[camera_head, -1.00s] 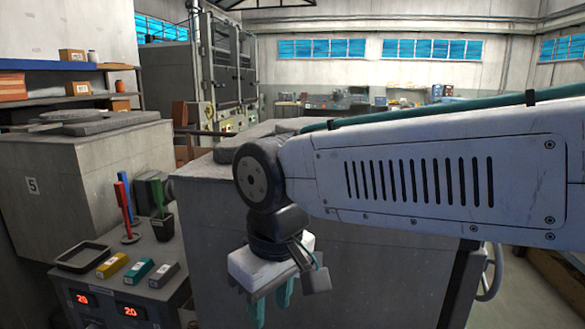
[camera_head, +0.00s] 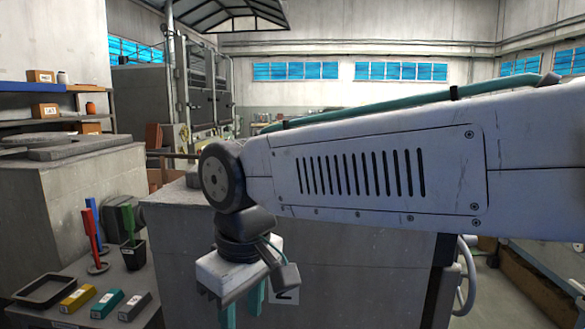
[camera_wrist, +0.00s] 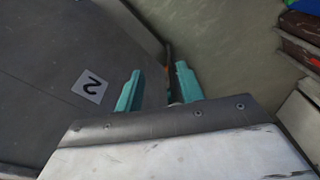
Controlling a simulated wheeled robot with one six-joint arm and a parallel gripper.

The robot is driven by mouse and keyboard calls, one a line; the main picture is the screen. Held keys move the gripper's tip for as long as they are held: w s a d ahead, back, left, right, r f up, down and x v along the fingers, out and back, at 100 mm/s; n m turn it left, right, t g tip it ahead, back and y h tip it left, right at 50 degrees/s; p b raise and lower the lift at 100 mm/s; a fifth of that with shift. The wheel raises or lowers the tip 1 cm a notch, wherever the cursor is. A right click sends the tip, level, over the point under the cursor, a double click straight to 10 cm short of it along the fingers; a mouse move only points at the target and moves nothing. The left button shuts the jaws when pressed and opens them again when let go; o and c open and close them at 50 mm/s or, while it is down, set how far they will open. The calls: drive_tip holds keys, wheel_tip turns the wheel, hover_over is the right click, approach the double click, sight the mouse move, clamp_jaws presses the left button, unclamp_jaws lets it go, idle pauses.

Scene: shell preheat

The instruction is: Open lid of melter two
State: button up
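Melter two, a large grey block (camera_head: 350,265), stands in front of me in the head view. Its white number 2 plate (camera_head: 290,298) shows just behind my gripper; the plate also shows in the wrist view (camera_wrist: 89,86). My arm crosses in front of the melter's top, so its lid is mostly hidden and its state cannot be told. My gripper (camera_head: 243,305) hangs pointing down in front of the melter's face. In the wrist view its two teal fingers (camera_wrist: 158,92) stand apart, with a thin dark rod-like shape visible between them; whether they touch it cannot be told.
A handwheel (camera_head: 467,277) is at the melter's right side. Another grey melter (camera_head: 75,195) stands at the left. A bench holds a dark tray (camera_head: 18,296), a yellow bar (camera_head: 77,298), a teal bar (camera_head: 106,303), a grey bar (camera_head: 134,306) and upright tools (camera_head: 93,240). Floor shows at far right.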

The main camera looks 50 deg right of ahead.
drive_tip(key=w+d+r+n, duration=0.2)
drive_tip(key=w+d+r, duration=0.1)
drive_tip(key=d+r, duration=0.2)
drive_tip(key=w+d+r+n, duration=0.1)
drive_tip(key=w+d+r, duration=0.3)
drive_tip(key=r, duration=0.5)
drive_tip(key=w+d+r+n+g, duration=0.1)
drive_tip(key=w+d+r+n, duration=0.1)
drive_tip(key=d+r, duration=0.5)
drive_tip(key=shift+w+d+r+n, duration=0.15)
drive_tip(key=shift+w+r, duration=0.1)
drive_tip(key=shift+w, duration=0.2)
drive_tip(key=shift+w+d+r+n, duration=0.1)
drive_tip(key=shift+w+r+n, duration=0.1)
drive_tip(key=shift+w, duration=0.25)
drive_tip(key=shift+d, duration=0.1)
wheel_tip(320, 180, down, 7)
drive_tip(key=shift+f, duration=0.2)
clamp_jaws()
